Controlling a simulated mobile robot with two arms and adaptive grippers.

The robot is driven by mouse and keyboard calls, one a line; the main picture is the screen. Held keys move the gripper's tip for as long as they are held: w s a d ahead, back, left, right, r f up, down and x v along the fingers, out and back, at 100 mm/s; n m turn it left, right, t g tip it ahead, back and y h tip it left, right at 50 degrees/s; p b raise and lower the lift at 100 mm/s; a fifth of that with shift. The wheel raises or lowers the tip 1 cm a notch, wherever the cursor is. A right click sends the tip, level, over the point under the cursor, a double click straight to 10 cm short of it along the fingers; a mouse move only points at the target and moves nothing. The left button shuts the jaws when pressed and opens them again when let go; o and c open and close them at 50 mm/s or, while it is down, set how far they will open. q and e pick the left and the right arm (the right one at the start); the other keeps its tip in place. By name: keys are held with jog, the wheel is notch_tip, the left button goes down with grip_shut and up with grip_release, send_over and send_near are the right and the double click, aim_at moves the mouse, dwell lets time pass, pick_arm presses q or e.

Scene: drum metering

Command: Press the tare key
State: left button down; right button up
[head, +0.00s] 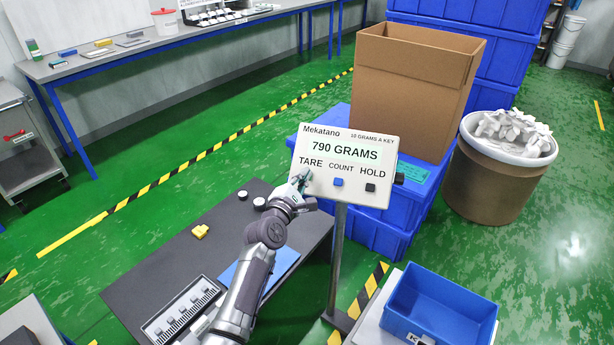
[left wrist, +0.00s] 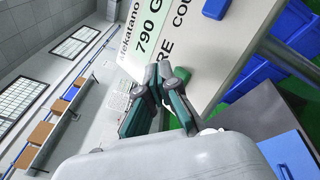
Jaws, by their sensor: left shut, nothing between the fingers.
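The white indicator panel (head: 345,166) stands on a grey post (head: 337,262). Its display reads 790 GRAMS, with the labels TARE, COUNT and HOLD below. A blue key (head: 338,182) sits under COUNT and a black key (head: 370,187) under HOLD. My left gripper (head: 302,181) is shut and empty, its fingertips just below the word TARE. In the left wrist view the shut fingers (left wrist: 164,76) lie against or very near the panel face (left wrist: 218,55). My right gripper is not in view.
A dark table (head: 160,245) below the arm holds a yellow piece (head: 200,231), small round items and a weight tray (head: 182,312). Blue crates and a cardboard box (head: 405,95) stand behind the panel. An empty blue bin (head: 470,312) is at lower right.

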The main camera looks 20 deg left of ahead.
pick_arm(q)
jog(key=shift+w+f, duration=0.1)
jog(key=shift+w+f+b, duration=0.2)
jog(key=shift+w+b, duration=0.05)
jog(key=shift+b, duration=0.1)
jog(key=shift+w+f+b, duration=0.25)
jog(key=shift+f+b, duration=0.05)
jog(key=shift+b, duration=0.1)
dwell(0.6)
jog(key=shift+r, duration=0.1)
jog(key=shift+s+r+p, duration=0.5)
jog(key=shift+s+p, duration=0.1)
jog(key=shift+p, duration=0.3)
jog(key=s+r+p, duration=0.3)
jog(key=p, duration=0.2)
jog(key=shift+s+r, duration=0.25)
